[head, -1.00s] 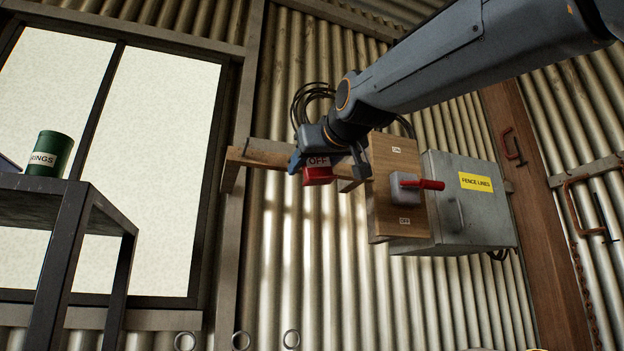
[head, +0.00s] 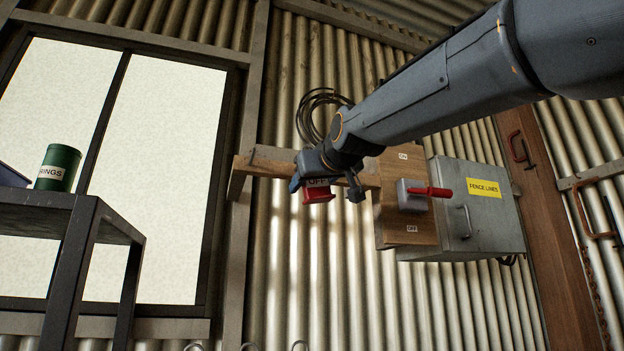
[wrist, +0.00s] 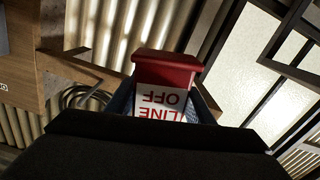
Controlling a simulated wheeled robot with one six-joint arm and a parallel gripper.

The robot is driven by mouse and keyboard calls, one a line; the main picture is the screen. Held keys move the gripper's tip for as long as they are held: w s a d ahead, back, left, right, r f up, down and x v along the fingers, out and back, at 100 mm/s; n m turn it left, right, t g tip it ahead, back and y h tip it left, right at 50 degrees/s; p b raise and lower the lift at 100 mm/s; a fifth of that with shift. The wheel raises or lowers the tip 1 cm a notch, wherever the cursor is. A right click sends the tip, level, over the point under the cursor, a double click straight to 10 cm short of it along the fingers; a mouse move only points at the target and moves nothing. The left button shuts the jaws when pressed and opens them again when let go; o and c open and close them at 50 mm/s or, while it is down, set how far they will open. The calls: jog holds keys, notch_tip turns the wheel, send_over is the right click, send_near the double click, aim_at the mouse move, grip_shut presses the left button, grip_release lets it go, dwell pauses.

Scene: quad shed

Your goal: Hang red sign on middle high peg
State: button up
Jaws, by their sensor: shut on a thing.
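My gripper (head: 326,186) is shut on the red sign (head: 319,196), holding it in front of the wooden rail (head: 262,160) on the corrugated wall. In the wrist view the red sign (wrist: 166,68) sits between my bluish fingers, with a wide red edge and a white face reading "LINE OFF" upside down. In the head view only part of its lettering shows. The rail's left end is visible. My gripper and wrist cover its middle, so the middle high peg cannot be made out. Whether the sign touches the rail cannot be told.
Right of my gripper is a wooden switch board (head: 396,228) with a red-handled lever (head: 430,192), beside a grey "FENCE LINES" box (head: 480,225). A cable coil (head: 312,112) hangs behind my wrist. A dark table (head: 75,215) with a green can (head: 57,167) stands left.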

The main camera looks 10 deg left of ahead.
jog(key=shift+f+p+x, duration=0.2)
jog(key=shift+x, duration=0.65)
jog(key=shift+f+p+x, duration=0.15)
jog(key=shift+f+x, duration=0.05)
jog(key=shift+x, duration=0.65)
jog(key=shift+f+p+x, duration=0.2)
jog(key=shift+x, duration=0.7)
jog(key=o, duration=1.3)
jog(key=shift+c, duration=0.2)
jog(key=b+v, duration=0.3)
jog(key=v, duration=0.4)
jog(key=shift+s+d, duration=0.2)
jog(key=shift+s, duration=0.15)
